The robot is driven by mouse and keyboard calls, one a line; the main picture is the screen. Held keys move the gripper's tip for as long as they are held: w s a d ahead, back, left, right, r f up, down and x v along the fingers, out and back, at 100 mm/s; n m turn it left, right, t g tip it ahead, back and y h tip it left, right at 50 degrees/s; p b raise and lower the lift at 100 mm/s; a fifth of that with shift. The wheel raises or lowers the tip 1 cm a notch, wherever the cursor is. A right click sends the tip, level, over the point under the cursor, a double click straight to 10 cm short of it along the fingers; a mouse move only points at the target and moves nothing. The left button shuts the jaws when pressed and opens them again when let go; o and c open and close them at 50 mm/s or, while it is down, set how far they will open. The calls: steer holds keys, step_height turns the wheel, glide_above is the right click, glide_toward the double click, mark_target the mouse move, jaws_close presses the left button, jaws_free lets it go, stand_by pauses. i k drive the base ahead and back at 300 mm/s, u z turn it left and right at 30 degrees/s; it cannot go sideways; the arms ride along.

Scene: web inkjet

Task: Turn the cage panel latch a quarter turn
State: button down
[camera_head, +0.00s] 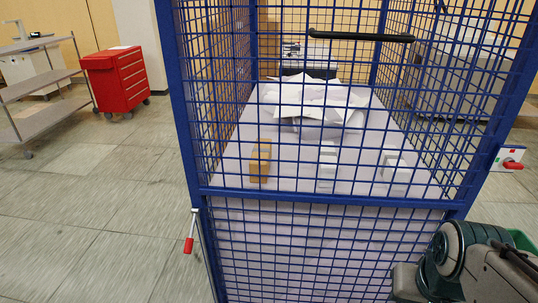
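The blue wire-mesh cage (325,193) fills the middle of the view. On its left front post a lever with a red grip (189,245) hangs down, nearly upright with a slight tilt. On its right post a red knob (513,164) sits on a white plate with small red and green marks; its red part lies roughly level. I cannot tell for certain which of the two is the panel latch. Part of my arm shows at the lower right, in front of the cage's right corner and below the red knob. I cannot make out my gripper's fingertips.
Inside the cage, crumpled white sheets (315,103), a tan block (260,160) and white boxes (396,172) rest on a pale surface. A black bar (361,37) crosses the upper mesh. A red drawer cabinet (117,80) and grey shelf cart (38,114) stand left. The left floor is clear.

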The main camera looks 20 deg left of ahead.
mark_target(509, 163)
steer(key=z, duration=0.75)
steer(key=k, duration=1.2)
steer(key=z, duration=0.8)
steer(key=i, duration=1.55)
steer(key=u, duration=0.75)
